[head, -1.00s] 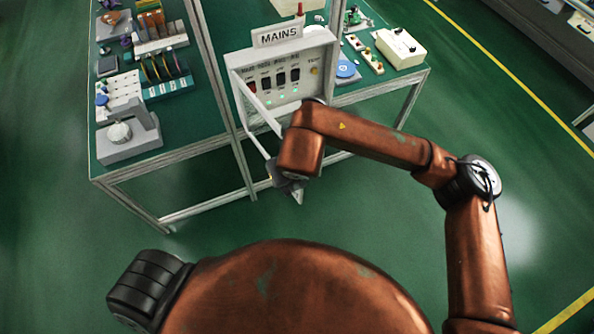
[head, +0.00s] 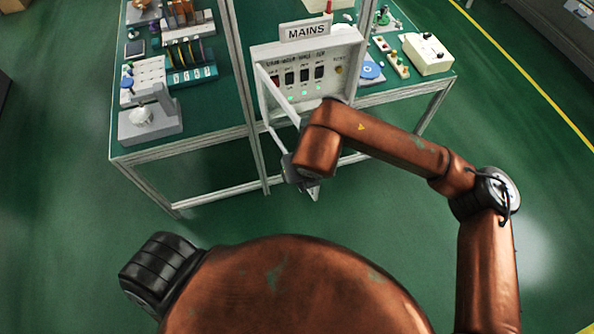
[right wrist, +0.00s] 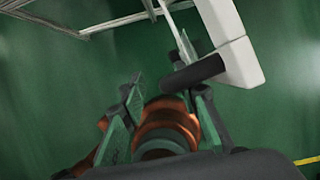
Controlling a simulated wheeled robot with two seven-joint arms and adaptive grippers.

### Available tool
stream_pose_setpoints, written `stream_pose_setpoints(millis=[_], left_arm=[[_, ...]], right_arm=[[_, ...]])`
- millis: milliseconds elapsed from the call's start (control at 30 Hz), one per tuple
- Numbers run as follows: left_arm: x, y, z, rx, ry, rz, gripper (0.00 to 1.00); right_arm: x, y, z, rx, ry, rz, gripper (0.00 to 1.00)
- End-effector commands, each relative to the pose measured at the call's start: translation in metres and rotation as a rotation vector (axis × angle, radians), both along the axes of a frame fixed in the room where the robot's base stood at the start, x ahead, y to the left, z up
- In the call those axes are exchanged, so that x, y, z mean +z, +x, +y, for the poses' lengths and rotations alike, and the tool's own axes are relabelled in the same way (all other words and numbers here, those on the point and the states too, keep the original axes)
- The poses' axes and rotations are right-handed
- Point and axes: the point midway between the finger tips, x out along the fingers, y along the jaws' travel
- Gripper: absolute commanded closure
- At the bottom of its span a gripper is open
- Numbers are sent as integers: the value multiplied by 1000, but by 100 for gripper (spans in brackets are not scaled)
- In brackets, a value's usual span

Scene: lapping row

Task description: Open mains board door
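The mains board (head: 348,75) is a white box labelled MAINS at the table's front edge, with dark switches and green lights showing. Its white-framed door (head: 279,98) hangs from the left side and stands ajar, swung out towards me. My right gripper (head: 302,172) is at the door's lower outer end, largely hidden by my wrist. In the right wrist view, a dark cylindrical handle (right wrist: 195,72) sticks out from the white door part (right wrist: 238,62). My right gripper's fingers (right wrist: 167,92) are spread, with the handle by the right fingertip; contact is unclear. My left gripper is out of view.
The green-topped table (head: 225,112) has metal legs and an upright post (head: 243,90) just left of the board. A grey-white device (head: 150,122) and racks stand on the left, a white box (head: 428,54) on the right. The green floor in front is clear.

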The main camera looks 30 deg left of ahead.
Motion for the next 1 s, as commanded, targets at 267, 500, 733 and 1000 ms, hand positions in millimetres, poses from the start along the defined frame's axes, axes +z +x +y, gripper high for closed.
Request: stream_pose_setpoints(millis=[267, 500, 733, 1000], left_arm=[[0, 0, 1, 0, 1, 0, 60], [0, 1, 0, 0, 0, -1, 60], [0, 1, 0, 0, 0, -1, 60], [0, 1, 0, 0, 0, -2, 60]], right_arm=[[23, -5, -6, 0, 5, -5, 71], [71, -18, -20, 0, 6, -8, 71], [103, -27, -31, -1, 4, -4, 71], [112, -31, -35, 0, 1, -1, 71]])
